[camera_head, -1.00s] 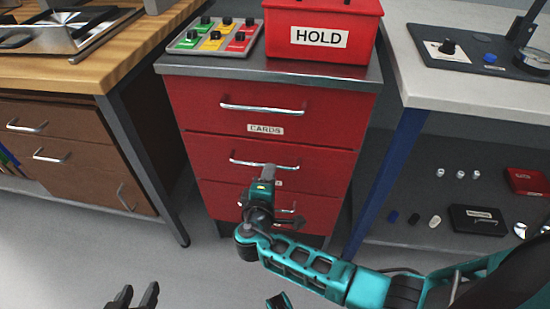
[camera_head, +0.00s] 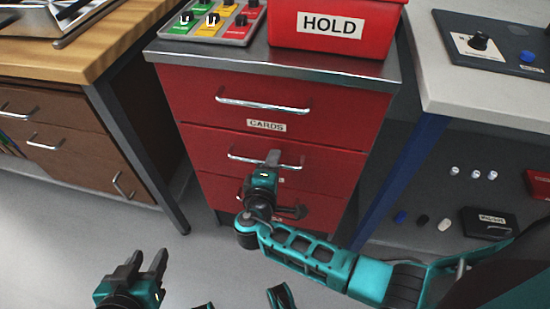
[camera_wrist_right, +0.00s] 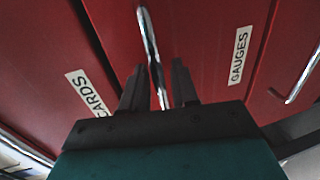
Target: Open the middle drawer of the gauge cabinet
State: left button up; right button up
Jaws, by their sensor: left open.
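The red gauge cabinet (camera_head: 330,110) stands in the middle of the head view with three drawers, which look closed. The middle drawer (camera_head: 215,158) has a silver bar handle (camera_head: 240,156), also in the right wrist view (camera_wrist_right: 150,50). A GAUGES label (camera_wrist_right: 239,57) sits on it. My right gripper (camera_head: 273,158) is at this handle. In the wrist view its two fingers (camera_wrist_right: 159,88) stand apart, one on each side of the bar, with gaps visible. The fingers partly hide the handle in the head view. My left gripper (camera_head: 142,264) is open and empty, low over the floor at left.
The top drawer has a CARDS label (camera_head: 266,125) and a handle (camera_head: 262,104). A red HOLD box (camera_head: 380,30) and a switch panel (camera_head: 240,36) stand on the cabinet. A wooden bench (camera_head: 90,55) is left; a pale table (camera_head: 450,95) is right. Floor in front is clear.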

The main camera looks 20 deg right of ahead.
jog(key=shift+c, duration=0.3)
grip_shut()
dwell(0.3)
